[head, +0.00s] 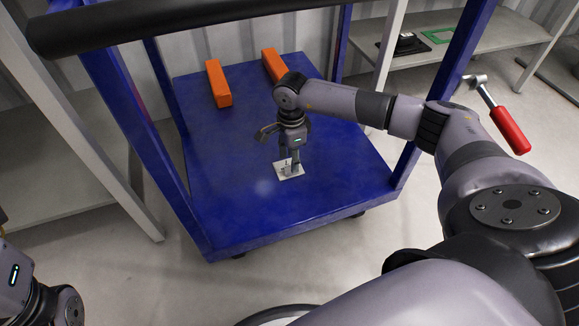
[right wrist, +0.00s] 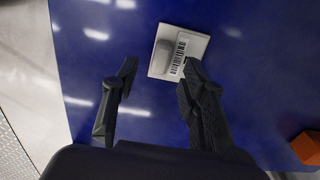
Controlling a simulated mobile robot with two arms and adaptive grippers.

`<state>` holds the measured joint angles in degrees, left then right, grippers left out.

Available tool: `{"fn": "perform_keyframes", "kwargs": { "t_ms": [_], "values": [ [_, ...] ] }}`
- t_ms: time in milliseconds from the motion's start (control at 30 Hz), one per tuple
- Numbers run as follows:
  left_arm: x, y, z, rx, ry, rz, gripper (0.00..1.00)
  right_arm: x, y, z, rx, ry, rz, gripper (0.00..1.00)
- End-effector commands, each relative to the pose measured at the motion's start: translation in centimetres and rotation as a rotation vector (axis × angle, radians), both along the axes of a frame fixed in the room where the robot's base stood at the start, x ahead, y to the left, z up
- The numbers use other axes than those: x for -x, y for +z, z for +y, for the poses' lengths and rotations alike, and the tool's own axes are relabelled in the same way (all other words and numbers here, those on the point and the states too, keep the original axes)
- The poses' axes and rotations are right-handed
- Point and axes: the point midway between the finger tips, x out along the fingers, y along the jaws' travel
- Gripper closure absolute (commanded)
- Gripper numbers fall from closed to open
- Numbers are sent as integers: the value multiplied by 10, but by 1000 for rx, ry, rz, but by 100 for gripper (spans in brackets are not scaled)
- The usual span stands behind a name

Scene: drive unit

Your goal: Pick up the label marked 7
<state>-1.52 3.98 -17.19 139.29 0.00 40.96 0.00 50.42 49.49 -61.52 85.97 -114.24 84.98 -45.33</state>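A small white label (head: 280,176) lies flat on the blue platform of the cart. In the right wrist view the label (right wrist: 202,45) shows a barcode and a pale grey raised block; no number can be read. My right gripper (head: 289,165) points down over the label. In the right wrist view its two fingers (right wrist: 160,68) are spread with nothing between them; the right finger's tip overlaps the label's lower edge in the picture, and I cannot tell whether it touches. Of my left arm only wrist parts show at the head view's lower left; its fingers are out of sight.
The blue cart (head: 225,190) has upright posts and a black handle bar (head: 180,22) across the top. Two orange blocks (head: 218,84) (head: 273,66) lie toward its back. A red-handled tool (head: 505,125) is at right. Grey shelves (head: 470,50) stand behind.

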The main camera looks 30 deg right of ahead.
Motion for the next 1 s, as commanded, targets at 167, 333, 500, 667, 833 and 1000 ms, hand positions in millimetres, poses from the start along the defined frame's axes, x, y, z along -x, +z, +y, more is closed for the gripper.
{"fn": "perform_keyframes", "kwargs": {
  "t_ms": [167,333,500,667,833,1000],
  "values": [
    [4,3,-1,-3,3,-58,100,-1,-30,-2,0,-1,2,60],
    [6,10,-2,-5,5,-79,100,-1,-39,-2,1,-1,0,60],
    [6,11,-2,-6,5,-78,100,-1,-38,-2,0,-1,0,60],
    [6,11,-2,-6,5,-77,100,-1,-38,-2,0,-1,0,67],
    [6,11,-2,-6,4,-77,100,-1,-38,-2,0,-1,0,78],
    [6,11,-2,-6,4,-77,100,-1,-38,-2,0,-1,0,89]
  ]
}}
